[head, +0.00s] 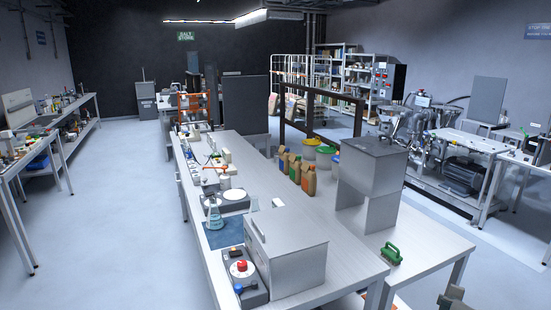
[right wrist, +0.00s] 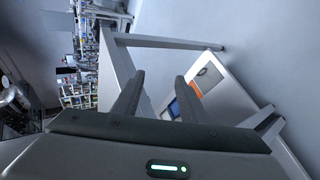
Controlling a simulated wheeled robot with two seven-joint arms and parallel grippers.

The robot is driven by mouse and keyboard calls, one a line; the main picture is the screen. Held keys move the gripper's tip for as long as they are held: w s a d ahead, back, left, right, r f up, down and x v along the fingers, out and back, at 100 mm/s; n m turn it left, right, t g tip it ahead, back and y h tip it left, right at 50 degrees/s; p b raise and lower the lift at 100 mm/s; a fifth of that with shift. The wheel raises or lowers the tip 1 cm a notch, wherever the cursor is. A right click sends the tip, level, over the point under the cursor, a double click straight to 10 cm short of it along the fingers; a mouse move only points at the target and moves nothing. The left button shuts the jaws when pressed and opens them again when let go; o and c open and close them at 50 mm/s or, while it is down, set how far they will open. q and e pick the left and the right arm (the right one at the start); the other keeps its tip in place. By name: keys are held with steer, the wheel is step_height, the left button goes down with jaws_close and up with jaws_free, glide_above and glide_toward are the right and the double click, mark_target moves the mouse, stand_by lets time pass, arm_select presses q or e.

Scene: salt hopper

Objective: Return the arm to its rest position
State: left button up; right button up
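My right gripper (right wrist: 159,90) shows in the right wrist view with its two dark fingers spread apart and nothing between them. In the head view, grey-green parts that look like this gripper (head: 453,298) show at the bottom right edge, below the table corner and apart from the green-handled brush. My left gripper and left arm are not in the head view.
The long workbench (head: 345,255) carries a grey box (head: 290,255), a scale with a flask (head: 213,214) and several brown bottles (head: 309,180). A grey hopper-like box (head: 372,165) and a green brush (head: 391,255) stand at right. The left floor is clear.

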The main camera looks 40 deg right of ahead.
steer(key=s+a+f+n+y, duration=0.25)
steer(key=s+f, duration=0.55)
steer(key=s, duration=0.5)
steer(key=s+a+f+g+y, duration=0.1)
steer(key=s+a+f, duration=0.2)
steer(key=a+f, duration=0.5)
steer(key=s+a+f+y, duration=0.1)
steer(key=s+a+f, duration=0.1)
steer(key=a+f, duration=0.55)
steer(key=s+a+f+m+y, duration=0.15)
steer(key=a+f, duration=0.35)
steer(key=a, duration=0.5)
steer(key=s+a+f+y, duration=0.15)
steer(key=a+f, duration=0.25)
steer(key=a, duration=0.5)
steer(key=s+a+f+y, duration=0.15)
steer(key=a+f, duration=0.35)
steer(key=a, duration=0.5)
steer(key=s+a+f+m+y, duration=0.1)
steer(key=a+f, duration=0.1)
steer(key=a, duration=1.1)
steer(key=a+f+m+y, duration=0.1)
steer(key=a+f, duration=0.1)
steer(key=a, duration=1.2)
steer(key=shift+g, duration=0.4)
steer(key=f+b, duration=0.5)
steer(key=shift+s+f+b, duration=0.2)
steer(key=shift+f+b, duration=0.15)
